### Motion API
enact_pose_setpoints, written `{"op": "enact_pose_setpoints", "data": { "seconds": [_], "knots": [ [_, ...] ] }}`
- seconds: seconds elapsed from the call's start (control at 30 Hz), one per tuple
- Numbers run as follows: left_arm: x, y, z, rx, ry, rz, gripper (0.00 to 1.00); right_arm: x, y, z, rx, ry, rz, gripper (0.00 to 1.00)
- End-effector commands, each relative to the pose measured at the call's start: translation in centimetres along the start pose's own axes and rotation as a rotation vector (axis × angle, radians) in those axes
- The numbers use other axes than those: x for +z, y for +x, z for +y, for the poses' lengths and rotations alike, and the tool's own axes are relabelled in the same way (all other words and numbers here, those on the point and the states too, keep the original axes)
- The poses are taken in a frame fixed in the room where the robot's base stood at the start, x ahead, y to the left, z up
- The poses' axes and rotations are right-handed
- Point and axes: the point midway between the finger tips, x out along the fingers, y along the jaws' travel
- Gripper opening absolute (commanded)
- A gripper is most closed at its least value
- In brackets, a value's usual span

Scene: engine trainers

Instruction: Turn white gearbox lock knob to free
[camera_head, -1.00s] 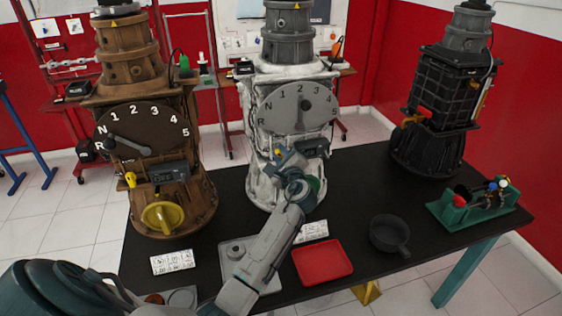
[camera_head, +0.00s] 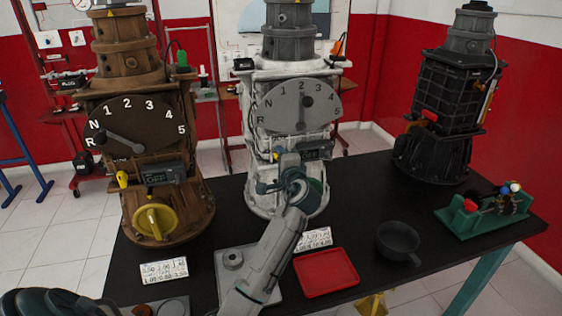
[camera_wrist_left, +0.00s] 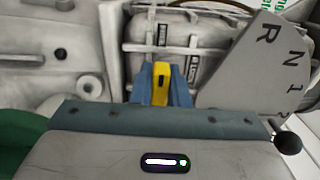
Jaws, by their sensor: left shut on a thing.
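The white gearbox (camera_head: 266,118) stands in the middle of the table, with a grey dial marked R, N and numbers (camera_head: 298,104). The dial's pointer stands upright, near 2. My left gripper (camera_head: 282,160) is at the gearbox's front, below the dial. In the left wrist view, its blue fingers (camera_wrist_left: 161,90) are shut on the small yellow lock knob (camera_wrist_left: 161,76). In the head view the gripper mostly hides this knob. A green round part (camera_head: 316,190) shows behind my wrist. My right gripper is not in view.
A brown gearbox (camera_head: 145,110) stands at left and a black one (camera_head: 440,115) at right. A red tray (camera_head: 327,272), a dark pan (camera_head: 397,238) and a green stand (camera_head: 480,222) are on the table. Bare table (camera_head: 360,185) shows between the white and black gearboxes.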

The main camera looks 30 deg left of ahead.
Motion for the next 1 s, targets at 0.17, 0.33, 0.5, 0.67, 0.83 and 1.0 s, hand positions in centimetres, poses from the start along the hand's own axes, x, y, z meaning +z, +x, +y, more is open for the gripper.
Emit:
{"op": "enact_pose_setpoints", "data": {
  "seconds": [0.17,0.33,0.5,0.67,0.83,1.0],
  "knots": [
    [0.04,-0.05,0.42,0.006,-0.031,-0.002,0.0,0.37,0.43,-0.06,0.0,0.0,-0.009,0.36],
    [0.03,-0.05,0.41,0.007,-0.039,-0.002,0.0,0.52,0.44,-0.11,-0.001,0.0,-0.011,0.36],
    [0.02,-0.06,0.43,0.008,-0.039,-0.002,0.0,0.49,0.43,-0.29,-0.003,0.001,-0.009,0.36],
    [0.01,-0.07,0.45,0.008,-0.039,-0.001,0.24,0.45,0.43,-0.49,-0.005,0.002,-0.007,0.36],
    [0.01,-0.04,0.29,0.005,-0.039,-0.001,0.36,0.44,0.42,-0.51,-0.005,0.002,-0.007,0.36],
    [0.0,-0.08,0.21,0.003,-0.039,-0.001,0.36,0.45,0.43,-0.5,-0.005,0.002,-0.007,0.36]
  ]
}}
